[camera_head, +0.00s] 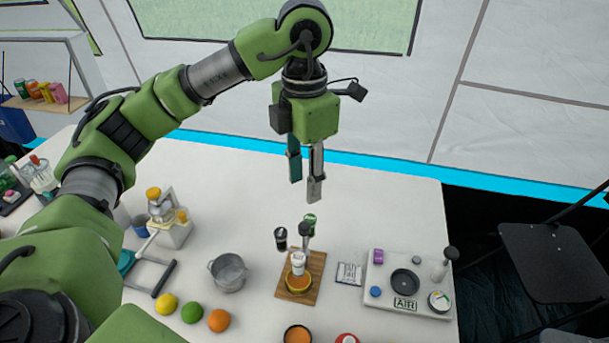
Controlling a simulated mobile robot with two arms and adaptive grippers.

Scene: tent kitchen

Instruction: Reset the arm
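My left arm (150,125) comes in from the left, bends at the top of the picture and points down. My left gripper (305,190) hangs above the white table (390,205), over its back part. Its two fingers are apart with nothing between them, so it is open and empty. It is clear of the things on the table below. My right gripper is not in view.
A metal pot (228,271), fruits (191,312) and a juicer (168,220) are left. A white station (408,285) is right. A chair (550,260) stands beyond the table.

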